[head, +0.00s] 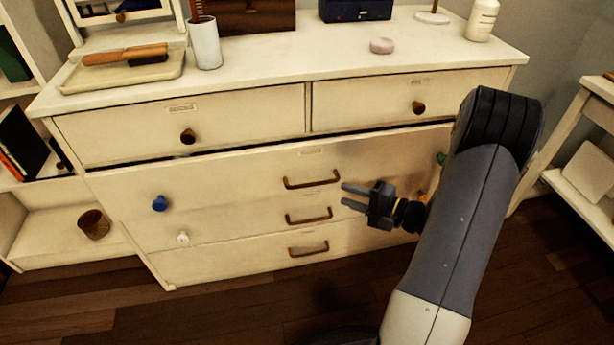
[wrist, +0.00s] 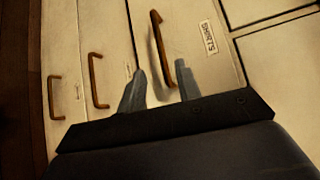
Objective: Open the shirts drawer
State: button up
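The shirts drawer (head: 240,179) is the upper wide drawer of the white dresser. Its "SHIRTS" label (wrist: 208,38) reads clearly in the wrist view. A dark gap runs along its top edge, so it looks slightly ajar. Its brown bar handle (head: 312,181) also shows in the wrist view (wrist: 157,45). My gripper (head: 344,195) is open and empty, just right of and a little below the handle in the head view. In the wrist view, the handle's near end appears between my two fingertips (wrist: 160,68); I cannot tell whether they touch it.
Two lower drawers have similar handles (head: 309,216) (head: 308,250). Two small knobbed drawers (head: 188,136) lie above. A basket (head: 93,224) stands left, a white shelf (head: 575,130) right. Floor in front is clear.

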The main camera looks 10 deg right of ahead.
aim_at(315, 184)
jog(key=b+x, duration=0.2)
jog(key=x, duration=0.8)
jog(key=shift+w+a, duration=0.25)
jog(key=shift+c, duration=0.4)
grip_shut()
